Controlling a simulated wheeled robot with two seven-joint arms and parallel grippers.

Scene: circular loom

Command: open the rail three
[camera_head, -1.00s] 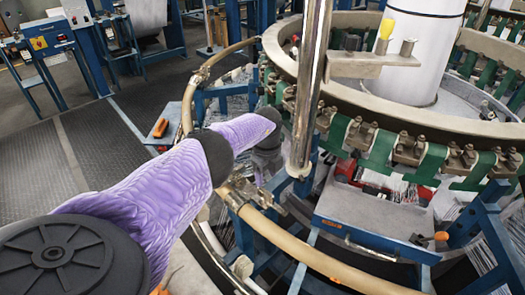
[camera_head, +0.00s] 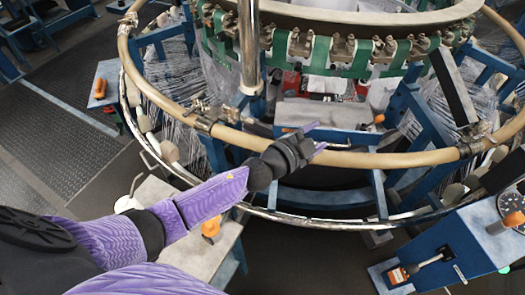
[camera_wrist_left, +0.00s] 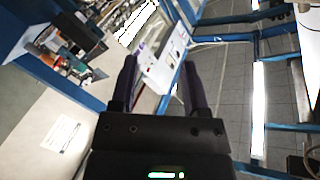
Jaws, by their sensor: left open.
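A tan tubular rail (camera_head: 160,97) curves around the circular loom. Metal clamp fittings (camera_head: 207,120) sit on it at the left, and another fitting (camera_head: 478,140) sits at the right. No number shows on the rail, so I cannot tell which section is rail three. The front section looks joined to its neighbours. My left gripper (camera_head: 316,138) is open and empty, with its fingers over the front section in the picture; I cannot tell whether they touch it. In the left wrist view the gripper (camera_wrist_left: 158,62) has its two fingers apart with nothing between them.
The loom's ring (camera_head: 350,15) with green straps stands behind the rail. A chrome post (camera_head: 249,45) rises at its left. A grey bench (camera_head: 190,255) is below my left arm. A blue control stand (camera_head: 455,255) is at the lower right. Dark floor mats (camera_head: 60,140) lie clear at left.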

